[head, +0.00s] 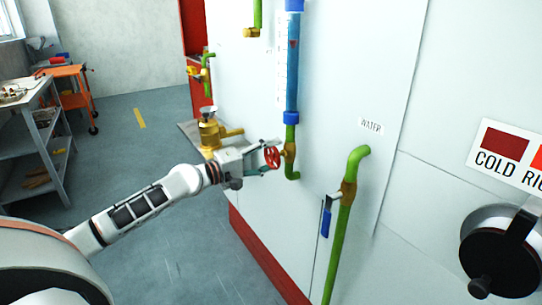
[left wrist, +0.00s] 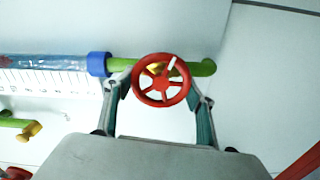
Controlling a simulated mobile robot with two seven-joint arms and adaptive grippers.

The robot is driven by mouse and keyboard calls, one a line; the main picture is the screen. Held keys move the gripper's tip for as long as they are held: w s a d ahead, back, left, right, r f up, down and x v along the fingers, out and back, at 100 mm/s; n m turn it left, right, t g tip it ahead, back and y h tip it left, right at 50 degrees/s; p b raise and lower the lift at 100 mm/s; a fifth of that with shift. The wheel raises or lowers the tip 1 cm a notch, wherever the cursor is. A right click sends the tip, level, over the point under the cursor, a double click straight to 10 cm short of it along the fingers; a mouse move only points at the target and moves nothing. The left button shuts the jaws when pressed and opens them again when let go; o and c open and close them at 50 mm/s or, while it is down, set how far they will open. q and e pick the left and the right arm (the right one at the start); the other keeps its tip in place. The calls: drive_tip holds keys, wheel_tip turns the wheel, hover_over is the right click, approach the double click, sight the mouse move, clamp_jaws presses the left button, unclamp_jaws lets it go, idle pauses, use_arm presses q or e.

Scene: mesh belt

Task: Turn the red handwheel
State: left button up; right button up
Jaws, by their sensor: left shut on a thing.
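The red handwheel (head: 272,157) sits on a brass valve (head: 290,152) on the green pipe below the blue gauge tube. In the left wrist view the red handwheel (left wrist: 160,80) faces the camera, with a white mark on its upper right spoke. My left gripper (head: 265,158) reaches in from the left at the wheel. In the left wrist view its two fingers (left wrist: 160,88) stand on either side of the rim, shut on it. The fingertips are partly hidden behind the wheel. My right gripper is not in view.
A green pipe (head: 342,240) with a blue lever handle (head: 326,222) stands to the right of the wheel. A black crank (head: 500,255) is at far right. A brass fitting (head: 208,135) stands behind my left wrist. Open floor (head: 150,160) lies left.

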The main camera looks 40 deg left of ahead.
use_arm(q)
drive_tip(key=o, duration=1.1)
drive_tip(key=shift+o, duration=0.2)
drive_tip(key=shift+s+a, duration=0.1)
drive_tip(key=v, duration=1.1)
drive_tip(key=shift+s+a, duration=0.15)
drive_tip(key=shift+s, duration=0.2)
